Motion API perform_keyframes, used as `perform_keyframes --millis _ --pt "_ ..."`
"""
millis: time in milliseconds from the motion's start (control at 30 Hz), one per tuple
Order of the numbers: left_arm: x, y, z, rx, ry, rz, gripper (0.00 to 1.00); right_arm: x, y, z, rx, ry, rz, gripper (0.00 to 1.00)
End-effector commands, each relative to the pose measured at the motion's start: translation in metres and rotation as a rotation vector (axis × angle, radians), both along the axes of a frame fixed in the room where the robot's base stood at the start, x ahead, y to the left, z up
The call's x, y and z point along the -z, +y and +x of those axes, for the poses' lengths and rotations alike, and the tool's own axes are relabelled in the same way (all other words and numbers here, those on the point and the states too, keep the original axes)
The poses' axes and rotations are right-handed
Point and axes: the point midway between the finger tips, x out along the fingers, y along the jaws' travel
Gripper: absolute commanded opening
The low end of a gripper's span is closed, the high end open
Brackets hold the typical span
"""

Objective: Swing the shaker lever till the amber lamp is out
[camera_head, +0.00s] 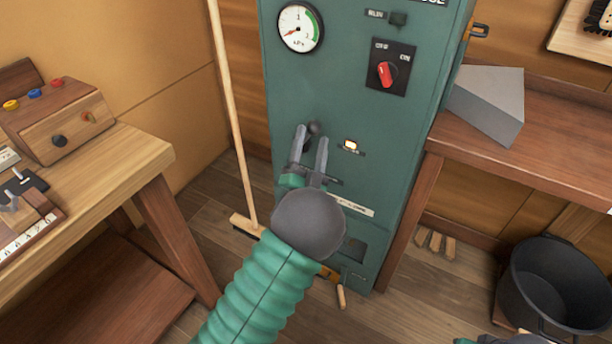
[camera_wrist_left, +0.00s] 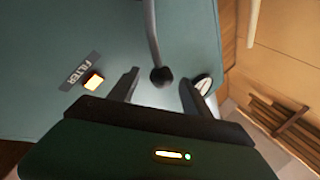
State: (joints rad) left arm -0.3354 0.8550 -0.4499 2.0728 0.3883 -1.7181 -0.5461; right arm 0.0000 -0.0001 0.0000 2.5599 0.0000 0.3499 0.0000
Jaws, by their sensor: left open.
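The shaker lever (camera_wrist_left: 153,35) is a grey rod with a dark ball knob (camera_wrist_left: 162,76) in the left wrist view. In the head view its dark knob (camera_head: 314,128) shows at the front of the green cabinet (camera_head: 345,100). The amber lamp (camera_head: 351,146) glows to the right of the knob; in the wrist view the lit lamp (camera_wrist_left: 93,80) sits beside a FILTER label. My left gripper (camera_head: 310,143) is open, its fingers on either side of the knob in the picture. I cannot tell whether they touch it. Only a sliver of my right arm (camera_head: 510,340) shows at the bottom edge.
A pressure gauge (camera_head: 300,27) and a red rotary switch (camera_head: 387,72) are higher on the cabinet. A broom (camera_head: 233,110) leans at its left. A wooden bench (camera_head: 120,160) stands left, a shelf with a grey wedge (camera_head: 488,100) right. A black bucket (camera_head: 555,285) stands lower right.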

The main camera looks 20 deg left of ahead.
Motion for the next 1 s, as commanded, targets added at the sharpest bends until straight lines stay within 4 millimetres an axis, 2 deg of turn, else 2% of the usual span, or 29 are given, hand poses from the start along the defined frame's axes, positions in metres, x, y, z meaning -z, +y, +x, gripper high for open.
perform_keyframes --millis 33,200,433,600,1000 --pt "0.014 -0.003 -0.012 0.000 0.006 0.000 0.57 0.010 0.000 0.000 0.000 0.000 0.000 0.36" --pt "0.041 -0.014 -0.055 0.000 0.005 0.000 0.57 0.031 0.000 0.000 0.000 0.000 0.000 0.36" --pt "0.066 -0.026 -0.100 0.002 0.004 0.000 0.57 0.057 0.000 0.000 0.000 0.000 0.000 0.36" --pt "0.067 -0.028 -0.112 0.001 0.003 0.000 0.57 0.061 0.000 0.000 0.000 0.000 0.000 0.36" --pt "0.066 -0.028 -0.112 0.001 0.003 0.001 0.57 0.060 0.000 0.000 0.000 0.000 0.000 0.36"
